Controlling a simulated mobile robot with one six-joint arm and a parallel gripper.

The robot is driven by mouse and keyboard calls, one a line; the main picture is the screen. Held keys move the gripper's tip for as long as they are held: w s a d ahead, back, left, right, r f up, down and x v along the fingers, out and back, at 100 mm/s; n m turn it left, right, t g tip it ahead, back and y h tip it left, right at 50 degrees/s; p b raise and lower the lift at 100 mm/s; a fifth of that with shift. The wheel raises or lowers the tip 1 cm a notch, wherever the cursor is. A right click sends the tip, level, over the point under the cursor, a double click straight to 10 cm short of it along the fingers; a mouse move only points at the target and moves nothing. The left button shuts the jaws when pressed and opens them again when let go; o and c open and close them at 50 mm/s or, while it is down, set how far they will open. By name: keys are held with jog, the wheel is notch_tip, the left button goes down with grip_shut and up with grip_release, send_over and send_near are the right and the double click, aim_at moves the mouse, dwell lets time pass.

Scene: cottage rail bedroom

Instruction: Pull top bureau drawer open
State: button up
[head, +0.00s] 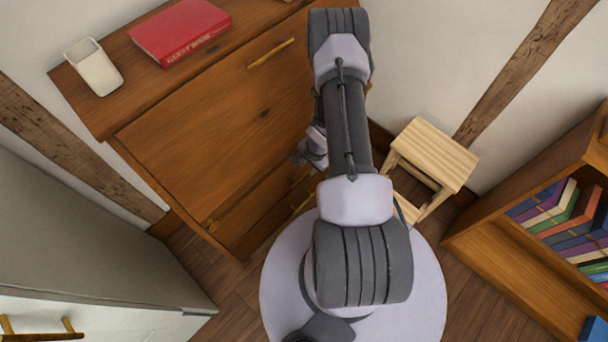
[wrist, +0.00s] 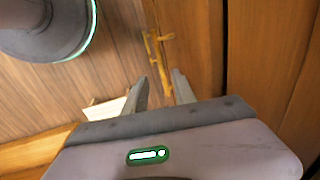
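The wooden bureau (head: 215,120) stands at the upper left of the head view, with a large front panel and a brass handle (head: 270,53) near that panel's top. Drawer fronts (head: 262,205) show lower down, partly hidden by my arm, with short brass pieces beside it. My gripper (head: 310,150) is beside the bureau front, partly hidden by my arm. In the wrist view my gripper (wrist: 161,88) has its two fingers apart. Brass handles (wrist: 166,37) on the wooden front lie beyond the fingertips. I see nothing held, and I cannot tell whether contact is made.
A red book (head: 180,32) and a white cup (head: 93,67) sit on the bureau top. A small wooden stool (head: 432,152) stands right of my arm. A bookcase (head: 520,255) is at right, and a grey-white cabinet (head: 80,240) at left. Little floor is free.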

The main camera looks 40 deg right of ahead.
aim_at(304, 175)
jog(key=f, duration=0.2)
jog(key=w+f+b, duration=0.1)
jog(key=f, duration=0.2)
jog(key=f+b, duration=0.1)
jog(key=f, duration=0.1)
jog(key=shift+w+f, duration=0.25)
jog(key=shift+w, duration=0.1)
jog(key=shift+c, duration=0.3)
grip_shut()
dwell(0.7)
